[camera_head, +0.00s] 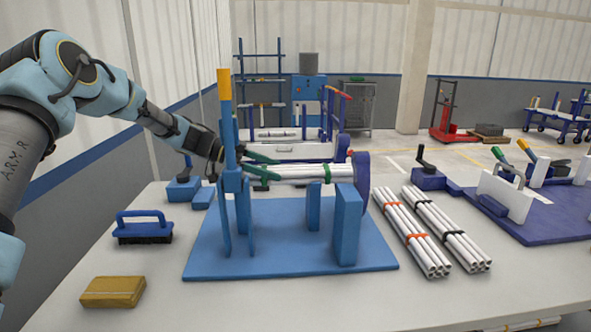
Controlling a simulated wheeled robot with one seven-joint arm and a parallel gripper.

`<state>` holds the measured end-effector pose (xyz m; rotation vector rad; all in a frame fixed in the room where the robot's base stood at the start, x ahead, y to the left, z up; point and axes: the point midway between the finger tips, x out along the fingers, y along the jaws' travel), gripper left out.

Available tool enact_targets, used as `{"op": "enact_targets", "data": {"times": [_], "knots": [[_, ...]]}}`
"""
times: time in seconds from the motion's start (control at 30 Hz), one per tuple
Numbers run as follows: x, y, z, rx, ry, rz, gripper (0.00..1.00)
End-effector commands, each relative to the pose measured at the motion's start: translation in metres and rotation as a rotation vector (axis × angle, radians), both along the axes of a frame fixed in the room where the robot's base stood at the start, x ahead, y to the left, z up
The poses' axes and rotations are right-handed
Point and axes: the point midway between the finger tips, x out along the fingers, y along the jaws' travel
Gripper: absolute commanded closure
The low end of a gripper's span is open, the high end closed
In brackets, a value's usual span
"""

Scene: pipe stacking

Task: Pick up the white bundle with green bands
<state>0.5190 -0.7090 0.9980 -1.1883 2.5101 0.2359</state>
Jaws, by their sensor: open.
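The white bundle with green bands (304,173) is a set of white pipes lying level across a blue stand (346,225). One green band shows near its right end, by a dark blue round plate (361,180). My gripper (277,169) reaches in from the left past the stand's tall post. Its two green fingers are open at the left part of the bundle, one higher and one lower in the picture. I cannot tell whether they touch the pipes. The post hides part of my gripper and the bundle's left end.
A tall blue post with a yellow top (225,105) stands close to my gripper. Bundles with orange bands (411,231) and black bands (446,228) lie to the right. A blue-handled brush (143,229) and a tan block (113,291) lie at left. The table's front is clear.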

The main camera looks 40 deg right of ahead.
Motion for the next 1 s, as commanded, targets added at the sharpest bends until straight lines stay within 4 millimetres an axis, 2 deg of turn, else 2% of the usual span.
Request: {"op": "enact_targets", "data": {"times": [0.3, 1.0], "knots": [[-0.0031, -0.0041, -0.0031, 0.000, 0.000, 0.001, 0.01], [-0.0029, -0.0039, -0.0026, 0.000, 0.000, 0.001, 0.80]]}}
